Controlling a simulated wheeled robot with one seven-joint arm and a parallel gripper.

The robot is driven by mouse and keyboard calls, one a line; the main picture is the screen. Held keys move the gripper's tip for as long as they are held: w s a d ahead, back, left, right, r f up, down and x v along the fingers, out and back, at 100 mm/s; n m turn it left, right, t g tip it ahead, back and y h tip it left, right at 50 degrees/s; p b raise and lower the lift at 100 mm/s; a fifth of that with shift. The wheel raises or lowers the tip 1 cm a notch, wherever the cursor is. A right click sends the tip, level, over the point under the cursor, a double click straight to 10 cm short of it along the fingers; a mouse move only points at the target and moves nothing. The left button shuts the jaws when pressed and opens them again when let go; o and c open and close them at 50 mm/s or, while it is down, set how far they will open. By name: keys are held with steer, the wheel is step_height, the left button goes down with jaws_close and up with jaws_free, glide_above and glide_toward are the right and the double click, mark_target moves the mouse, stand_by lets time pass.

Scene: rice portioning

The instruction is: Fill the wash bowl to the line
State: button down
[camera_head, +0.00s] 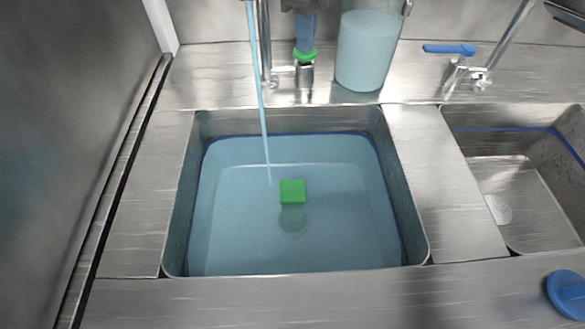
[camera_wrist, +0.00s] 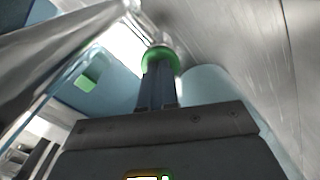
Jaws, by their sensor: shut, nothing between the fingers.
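The wash bowl (camera_head: 410,215) is the large left basin, holding a wide pool of blue water (camera_head: 240,230). A blue line runs around its inner wall, and the water surface lies close to it; I cannot tell whether it touches. A thin stream (camera_head: 259,90) falls from above into the water. A green block (camera_head: 292,191) sits in the water and also shows in the wrist view (camera_wrist: 90,76). My gripper (camera_head: 305,46) is shut and empty, fingers pointing down at a green ring (camera_head: 305,56) on a metal tap fitting. The ring also shows in the wrist view (camera_wrist: 160,56); contact is unclear.
A clear container (camera_head: 368,50) of blue liquid stands right of my gripper. A second basin (camera_head: 525,195) with a blue line and drain is at right, with a blue-handled tap (camera_head: 450,49) behind it. A blue knob (camera_head: 568,293) is at front right.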

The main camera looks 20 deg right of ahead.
steer(key=shift+r, duration=0.1)
step_height(320, 180, up, 5)
steer(key=p, duration=0.2)
steer(key=shift+p, duration=0.4)
stand_by(0.5)
